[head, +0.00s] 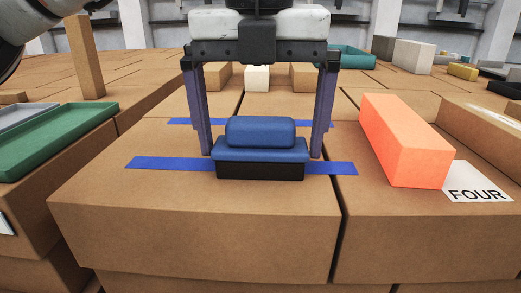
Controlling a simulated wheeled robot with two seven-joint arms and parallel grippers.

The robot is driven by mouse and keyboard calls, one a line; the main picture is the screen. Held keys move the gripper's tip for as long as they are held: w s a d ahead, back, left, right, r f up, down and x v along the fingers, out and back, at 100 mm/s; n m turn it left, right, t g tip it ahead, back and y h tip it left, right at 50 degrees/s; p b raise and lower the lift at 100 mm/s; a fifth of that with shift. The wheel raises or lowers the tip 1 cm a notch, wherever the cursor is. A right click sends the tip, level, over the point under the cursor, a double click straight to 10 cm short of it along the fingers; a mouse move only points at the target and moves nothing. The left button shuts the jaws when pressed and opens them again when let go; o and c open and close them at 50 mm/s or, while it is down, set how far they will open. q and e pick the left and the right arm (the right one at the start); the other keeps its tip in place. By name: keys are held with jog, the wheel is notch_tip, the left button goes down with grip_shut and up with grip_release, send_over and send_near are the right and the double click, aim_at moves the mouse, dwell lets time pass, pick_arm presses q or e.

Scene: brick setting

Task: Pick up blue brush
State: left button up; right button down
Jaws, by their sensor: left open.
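The blue brush (260,148) has a blue top and a black base. It rests upright on a cardboard box top (120,187), over a strip of blue tape. My left gripper (262,155) comes down from above with its two fingers spread. One finger is at the left end of the brush and the other at the right end, with the brush between them. The fingertips are low, near the box top. Whether they touch the brush I cannot tell. My right gripper is not in view.
An orange block (405,142) lies right of the brush, beside a white card marked FOUR (477,185). A green tray (60,142) is at the left. An upright brown block (86,60) stands behind it. Several other blocks are farther back. The box top's front is clear.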

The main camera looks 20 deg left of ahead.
aim_at(261, 119)
pick_arm(q)
jog(key=shift+c, duration=0.3)
jog(key=c, duration=0.8)
jog(key=shift+r, duration=0.15)
notch_tip(261, 119, up, 9)
jog(key=shift+f+p, duration=0.2)
jog(key=shift+p, duration=1)
jog(key=shift+r, duration=0.6)
